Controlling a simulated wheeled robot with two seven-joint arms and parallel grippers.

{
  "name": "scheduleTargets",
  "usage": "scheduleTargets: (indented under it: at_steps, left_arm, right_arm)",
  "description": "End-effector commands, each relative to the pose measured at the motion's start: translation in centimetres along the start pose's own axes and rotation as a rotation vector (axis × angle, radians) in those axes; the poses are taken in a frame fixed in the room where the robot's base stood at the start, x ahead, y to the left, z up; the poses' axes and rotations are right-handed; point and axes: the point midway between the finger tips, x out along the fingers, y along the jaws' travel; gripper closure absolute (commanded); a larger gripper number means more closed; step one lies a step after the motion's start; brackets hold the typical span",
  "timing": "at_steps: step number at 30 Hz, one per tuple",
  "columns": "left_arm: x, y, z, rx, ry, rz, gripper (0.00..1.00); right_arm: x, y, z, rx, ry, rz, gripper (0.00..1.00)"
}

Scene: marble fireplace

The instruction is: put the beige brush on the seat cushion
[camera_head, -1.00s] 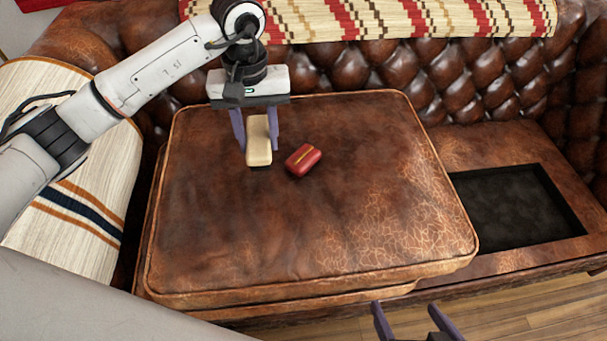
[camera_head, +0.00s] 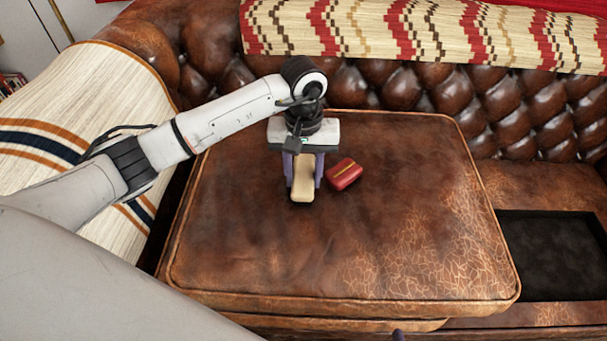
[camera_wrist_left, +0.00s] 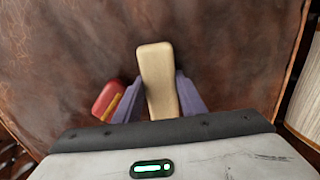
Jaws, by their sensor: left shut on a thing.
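The beige brush (camera_head: 302,182) is over the seat cushion (camera_head: 330,255), towards its back. It has a pale back and a dark underside at its near end. My left gripper (camera_head: 304,172) is shut on it, one purple finger on each side. The left wrist view also shows the brush (camera_wrist_left: 158,80) between the fingers (camera_wrist_left: 158,100), with brown leather beneath. I cannot tell if the brush touches the cushion. Of my right gripper (camera_head: 398,336), only a small purple tip shows at the bottom edge.
A red brush-like block (camera_head: 344,174) with a yellow stripe lies on the cushion just right of the beige brush. The tufted sofa back (camera_head: 450,100) rises behind. A dark recessed tray (camera_head: 555,255) is at the right. The cushion's front is clear.

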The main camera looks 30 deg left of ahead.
Motion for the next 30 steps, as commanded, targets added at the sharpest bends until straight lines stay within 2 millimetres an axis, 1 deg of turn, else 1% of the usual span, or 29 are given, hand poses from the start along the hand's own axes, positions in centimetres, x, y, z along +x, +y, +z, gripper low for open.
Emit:
scheduleTargets:
  at_steps: [6, 7, 9, 10, 18, 22, 26, 30]
  left_arm:
    - [0.4, 0.0, 0.0, 0.0, 0.001, 0.0, 0.81]
    - [0.3, 0.0, 0.0, 0.0, 0.001, 0.0, 0.58]
    - [0.2, 0.0, 0.0, 0.0, 0.0, 0.0, 0.46]
    - [0.2, 0.0, 0.0, 0.0, 0.0, 0.0, 0.44]
    - [0.1, 0.0, 0.0, 0.0, 0.0, 0.0, 0.44]
    - [-0.7, 0.0, -0.1, 0.001, 0.002, 0.0, 0.44]
    - [-3.1, 0.0, -0.1, 0.001, 0.005, 0.001, 0.44]
    - [-6.3, 0.0, -0.2, 0.001, 0.006, 0.001, 0.44]
  right_arm:
    - [0.2, 0.0, 0.5, 0.003, -0.003, 0.0, 0.12]
    - [0.1, 0.0, 0.4, 0.003, -0.003, 0.0, 0.12]
    - [0.1, 0.0, 0.4, 0.003, -0.004, 0.0, 0.12]
    - [0.1, 0.0, 0.4, 0.003, -0.005, 0.0, 0.12]
    - [0.1, 0.0, 0.4, 0.005, -0.006, 0.0, 0.12]
    - [-0.1, -0.1, 0.2, 0.003, -0.009, 0.001, 0.12]
    - [-0.4, -0.1, 0.2, 0.0, -0.016, 0.002, 0.12]
    - [-0.5, 0.0, 0.5, -0.006, -0.029, 0.005, 0.12]
